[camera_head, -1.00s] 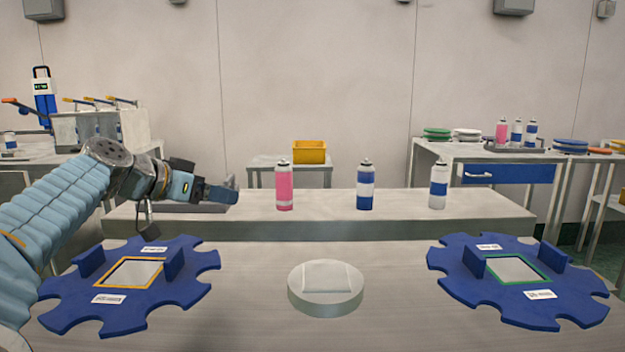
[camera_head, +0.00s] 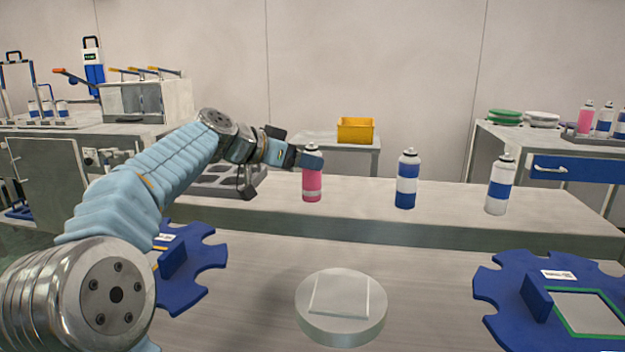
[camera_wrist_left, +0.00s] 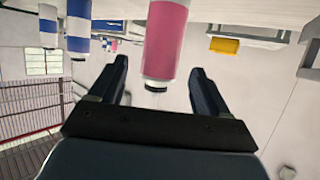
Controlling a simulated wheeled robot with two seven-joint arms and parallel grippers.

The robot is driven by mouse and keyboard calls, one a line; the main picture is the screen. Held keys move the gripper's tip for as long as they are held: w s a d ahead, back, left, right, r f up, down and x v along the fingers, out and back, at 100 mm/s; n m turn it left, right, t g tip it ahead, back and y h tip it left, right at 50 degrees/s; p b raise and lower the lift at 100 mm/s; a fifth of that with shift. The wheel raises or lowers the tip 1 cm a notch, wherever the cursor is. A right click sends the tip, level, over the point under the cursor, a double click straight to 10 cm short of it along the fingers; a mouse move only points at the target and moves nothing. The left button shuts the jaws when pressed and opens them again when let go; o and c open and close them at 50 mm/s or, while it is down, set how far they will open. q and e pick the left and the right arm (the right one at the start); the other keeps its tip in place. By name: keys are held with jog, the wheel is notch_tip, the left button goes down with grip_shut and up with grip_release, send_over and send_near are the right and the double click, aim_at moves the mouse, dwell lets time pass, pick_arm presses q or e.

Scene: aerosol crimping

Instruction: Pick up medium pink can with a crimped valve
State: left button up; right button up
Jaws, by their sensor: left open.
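The pink can (camera_head: 312,186) stands upright on the raised back shelf. A white can with a wide blue band (camera_head: 406,180) and another blue-and-white can (camera_head: 499,186) stand to the right. My right gripper is not in view.
A round pale disc (camera_head: 341,325) sits on the front table between two blue notched plates (camera_head: 190,285) (camera_head: 500,290). A grey tray (camera_head: 215,184) lies left of the pink can. A yellow bin (camera_head: 355,131) stands behind. More cans (camera_head: 604,122) are at the far right.

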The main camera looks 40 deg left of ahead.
aim_at(311, 144)
pick_arm(q)
jog(key=p+x, duration=0.1)
jog(key=x, duration=0.4)
jog(key=shift+w+d, duration=0.1)
jog(key=shift+w, duration=0.25)
jog(key=c, duration=1)
jog(key=shift+c, duration=0.2)
jog(key=shift+r, duration=0.1)
jog(key=shift+r, duration=0.25)
notch_tip(311, 144, up, 3)
jog(key=shift+f+p, duration=0.1)
jog(key=shift+p, duration=0.25)
jog(key=w+r+v, duration=0.1)
jog(key=r+v, duration=0.2)
jog(key=v, duration=1.3)
jog(key=shift+s+a, duration=0.15)
jog(key=shift+a, duration=0.2)
